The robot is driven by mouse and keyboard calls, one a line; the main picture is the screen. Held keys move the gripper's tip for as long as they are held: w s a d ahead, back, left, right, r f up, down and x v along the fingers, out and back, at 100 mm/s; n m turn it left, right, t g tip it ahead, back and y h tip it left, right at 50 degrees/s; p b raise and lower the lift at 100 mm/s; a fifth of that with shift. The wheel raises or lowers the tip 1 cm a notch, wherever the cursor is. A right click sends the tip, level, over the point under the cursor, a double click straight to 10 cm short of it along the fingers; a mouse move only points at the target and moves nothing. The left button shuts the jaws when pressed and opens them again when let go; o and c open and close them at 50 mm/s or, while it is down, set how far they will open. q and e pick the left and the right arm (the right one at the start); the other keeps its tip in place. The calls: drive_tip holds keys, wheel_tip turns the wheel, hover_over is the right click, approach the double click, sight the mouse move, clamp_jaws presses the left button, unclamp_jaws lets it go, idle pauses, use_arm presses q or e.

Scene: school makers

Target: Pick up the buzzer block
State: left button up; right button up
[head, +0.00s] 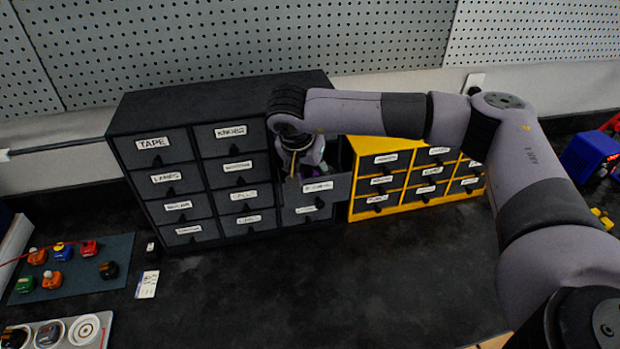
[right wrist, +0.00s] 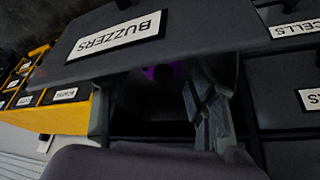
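The buzzer block is a purple block with a dark round spot, inside an open drawer labelled BUZZERS (right wrist: 85,48). In the right wrist view the purple block (right wrist: 178,73) shows partly, behind the drawer front's edge and between my fingers. My right gripper (right wrist: 152,100) is open, with its fingers down in the drawer on either side of the block; contact cannot be made out. In the head view my right gripper (head: 302,168) reaches into the pulled-out drawer (head: 317,196) of the dark cabinet, and hides most of its inside. My left gripper is not in view.
The dark drawer cabinet (head: 185,110) stands left of a yellow drawer cabinet (head: 363,150). A mat (head: 105,250) with several coloured blocks lies at the left. A blue device (head: 590,157) stands at the far right. The dark bench in front of the cabinets is mostly clear.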

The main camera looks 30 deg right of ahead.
drive_tip(key=c, duration=0.8)
